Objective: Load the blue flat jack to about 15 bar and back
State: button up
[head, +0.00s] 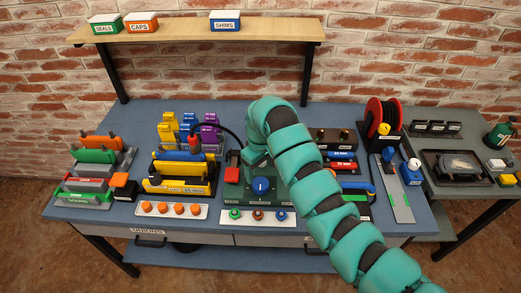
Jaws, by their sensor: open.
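A blue piece (178,155), likely the blue flat jack, shows along the top of a yellow frame (180,178) left of centre. A red fitting (193,141) stands at its right end. A black hose (222,127) arches from there towards a dark green unit (240,200). That unit carries a round blue dial or knob (261,187) with a white mark; no pressure can be read. My gripper (256,168) is at the end of my teal arm, just above the unit's back part. It is open, and its fingertips are hard to make out.
Orange knobs (178,210) and coloured knobs (258,216) lie in front on white strips. Green, red and grey pieces (92,165) stand left. A red reel (382,115) stands right. A wooden shelf (200,31) spans the back. My arm hides the bench's right middle.

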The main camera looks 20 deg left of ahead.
aim_at(260, 183)
notch_tip(260, 183, up, 11)
dwell(0.7)
jog(key=shift+f, duration=0.15)
